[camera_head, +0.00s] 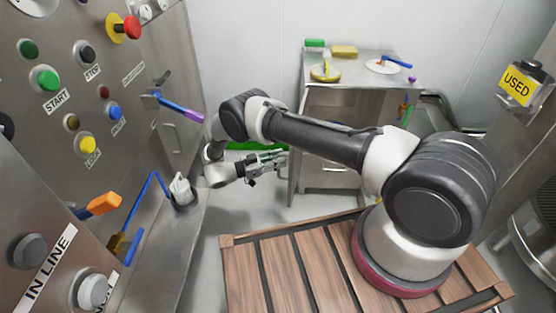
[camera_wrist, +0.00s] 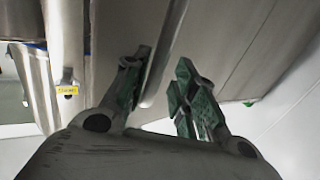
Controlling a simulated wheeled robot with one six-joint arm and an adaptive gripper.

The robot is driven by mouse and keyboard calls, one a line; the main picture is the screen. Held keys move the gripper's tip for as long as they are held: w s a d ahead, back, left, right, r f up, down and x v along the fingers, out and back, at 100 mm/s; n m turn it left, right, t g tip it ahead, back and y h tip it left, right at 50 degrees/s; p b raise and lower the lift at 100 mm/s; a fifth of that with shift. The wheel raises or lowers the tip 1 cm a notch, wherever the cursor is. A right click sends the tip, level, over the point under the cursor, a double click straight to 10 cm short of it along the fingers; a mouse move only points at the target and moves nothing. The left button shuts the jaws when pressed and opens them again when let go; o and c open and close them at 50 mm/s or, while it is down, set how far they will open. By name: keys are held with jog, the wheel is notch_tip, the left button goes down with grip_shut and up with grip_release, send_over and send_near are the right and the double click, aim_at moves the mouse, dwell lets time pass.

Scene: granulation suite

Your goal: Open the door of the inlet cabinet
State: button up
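My gripper (camera_head: 276,160) is at the middle of the head view, its green-padded fingers pointing right, towards a grey metal cabinet (camera_head: 338,180) at the back. That cabinet has a flat front with a small bar handle (camera_head: 335,169). No label shows which cabinet is the inlet cabinet. In the wrist view my gripper (camera_wrist: 163,60) has its two fingers apart with nothing clearly held. A long metal bar or edge (camera_wrist: 170,45) runs between the fingers in the picture; I cannot tell if they touch it. Smooth metal panels (camera_wrist: 225,45) lie beyond.
A steel control panel (camera_head: 65,20) with several buttons stands at left, with a blue and purple lever (camera_head: 180,108) sticking out. A scoop or brush-like white item (camera_head: 181,189) sits on its ledge. A wooden slatted platform (camera_head: 265,275) is below my arm. Grey floor (camera_head: 235,200) is open near the gripper.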

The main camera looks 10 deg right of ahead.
jog(key=s+a, duration=0.1)
jog(key=a, duration=0.6)
jog(key=shift+a, duration=0.25)
